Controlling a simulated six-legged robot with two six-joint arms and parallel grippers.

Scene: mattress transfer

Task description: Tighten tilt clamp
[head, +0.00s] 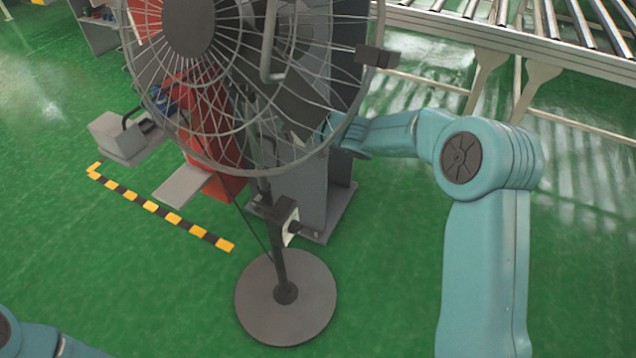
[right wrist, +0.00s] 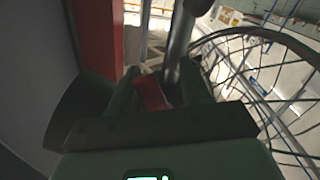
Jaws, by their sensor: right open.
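A standing fan with a wire cage (head: 215,165) fills the upper middle of the head view. Its pole rises from a round dark base (head: 285,318). A small black-and-white block with a side knob (head: 291,226) sits on the pole. My right gripper (head: 338,132) is open behind the right side of the cage, its fingertips partly hidden. In the right wrist view, a small red piece (right wrist: 152,93) shows between the open fingers, beside a grey tube (right wrist: 182,35). I cannot tell whether the fingers touch it, or whether it is the tilt clamp. My left gripper is out of view.
A grey cabinet (head: 305,200) and a red unit (head: 225,172) stand close behind the fan. A roller conveyor (head: 540,45) runs along the upper right. Yellow-black floor tape (head: 160,208) lies at left. Green floor around the fan base is clear.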

